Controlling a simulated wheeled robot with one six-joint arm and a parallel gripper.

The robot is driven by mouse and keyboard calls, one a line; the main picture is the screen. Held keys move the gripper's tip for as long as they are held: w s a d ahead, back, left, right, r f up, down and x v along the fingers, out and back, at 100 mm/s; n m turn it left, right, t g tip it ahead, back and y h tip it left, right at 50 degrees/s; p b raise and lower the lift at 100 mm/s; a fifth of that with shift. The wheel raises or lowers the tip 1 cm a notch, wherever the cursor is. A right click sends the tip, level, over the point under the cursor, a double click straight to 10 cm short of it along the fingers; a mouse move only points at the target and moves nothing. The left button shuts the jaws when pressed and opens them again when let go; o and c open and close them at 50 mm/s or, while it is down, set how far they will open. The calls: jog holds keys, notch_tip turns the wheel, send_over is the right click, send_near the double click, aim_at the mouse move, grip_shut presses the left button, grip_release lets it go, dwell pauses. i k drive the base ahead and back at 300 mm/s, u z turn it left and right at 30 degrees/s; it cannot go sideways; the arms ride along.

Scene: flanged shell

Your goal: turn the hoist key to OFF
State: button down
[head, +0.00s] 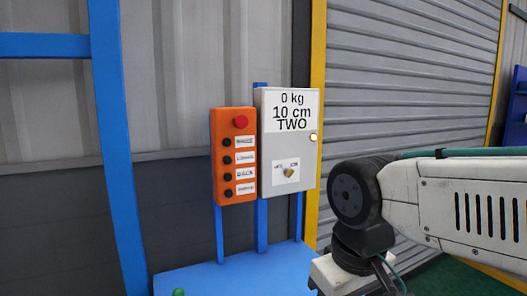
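The hoist key (289,171) is a small brass-coloured piece low on the front of the light grey control box (273,146). A small white label lies behind it, with print too small to read. The key's exact angle is hard to tell. The box's display reads "0 kg", "10 cm", "TWO". My arm enters from the right, and its dark joint stands just right of the box in the picture. My gripper's fingers are not in view; the arm runs out of the picture at the bottom.
An orange button panel (219,184) with a red button (240,121) and several black buttons adjoins the box on the left. Blue posts and a blue base (225,279) hold them up. A small green knob (179,292) shows at the bottom edge. A grey shutter (410,75) stands behind.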

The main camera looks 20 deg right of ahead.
aim_at(288, 173)
jog(key=k, duration=1)
jog(key=z, duration=1.35)
jog(key=i, duration=1.05)
jog(key=u, duration=1.35)
